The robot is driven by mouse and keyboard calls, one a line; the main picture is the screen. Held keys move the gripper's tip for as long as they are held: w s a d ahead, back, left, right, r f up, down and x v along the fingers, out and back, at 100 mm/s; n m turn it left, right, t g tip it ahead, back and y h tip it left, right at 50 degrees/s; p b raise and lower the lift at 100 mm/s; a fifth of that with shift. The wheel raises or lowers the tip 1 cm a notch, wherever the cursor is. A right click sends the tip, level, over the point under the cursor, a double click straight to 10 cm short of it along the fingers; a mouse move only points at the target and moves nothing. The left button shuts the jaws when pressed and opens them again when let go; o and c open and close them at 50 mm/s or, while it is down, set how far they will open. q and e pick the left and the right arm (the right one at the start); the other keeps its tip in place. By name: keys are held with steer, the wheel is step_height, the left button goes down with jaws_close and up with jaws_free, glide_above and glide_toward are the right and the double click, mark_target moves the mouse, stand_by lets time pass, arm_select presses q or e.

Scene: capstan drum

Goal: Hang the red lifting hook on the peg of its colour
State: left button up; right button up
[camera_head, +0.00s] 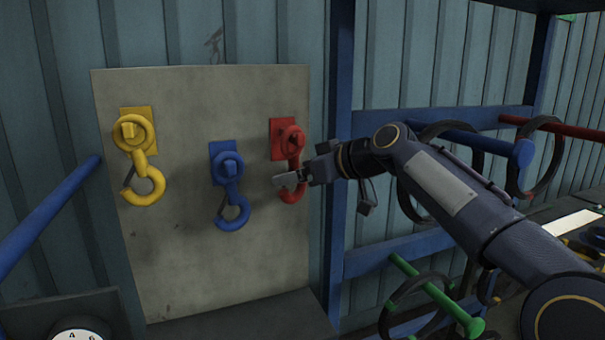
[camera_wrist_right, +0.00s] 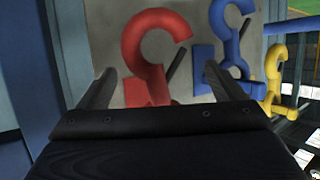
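The red lifting hook (camera_head: 292,190) hangs upright at the red peg plate (camera_head: 278,138) on the grey board, its ring at the peg. I cannot tell how far the ring sits on the peg. My right gripper (camera_head: 288,179) is at the hook's lower part and covers some of it. In the right wrist view, which looks upside down, the fingers (camera_wrist_right: 158,72) are spread wide apart, with the red hook (camera_wrist_right: 143,40) showing between and beyond them. I see no finger closed on it. My left gripper is in neither view.
A blue hook (camera_head: 231,200) and a yellow hook (camera_head: 148,185) hang on plates of their own colours on the grey board (camera_head: 190,275). A blue rack post (camera_head: 340,90) stands right of the board. Blue, red and green bars carry dark rings farther right.

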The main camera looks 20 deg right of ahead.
steer(key=shift+o, duration=1)
steer(key=shift+f, duration=0.1)
steer(key=shift+f, duration=0.1)
steer(key=b+v, duration=0.2)
steer(key=v, duration=0.6)
steer(key=s+a+f+m+g, duration=0.2)
steer(key=s+a+f, duration=0.1)
steer(key=s+f, duration=0.6)
steer(key=s+a+f+m+g+h, duration=0.1)
steer(key=s+a+f+m+g, duration=0.1)
steer(key=s+f, duration=0.6)
steer(key=s+a+f+m+g+h, duration=0.1)
steer(key=s+a+f, duration=0.4)
steer(key=f, duration=1.2)
steer(key=s+m+g, duration=0.1)
steer(key=s+m, duration=0.1)
steer(key=s, duration=0.2)
steer(key=shift+s+f+g, duration=0.15)
steer(key=shift+s+g, duration=0.15)
steer(key=shift+s, duration=0.05)
steer(key=shift+a, duration=0.15)
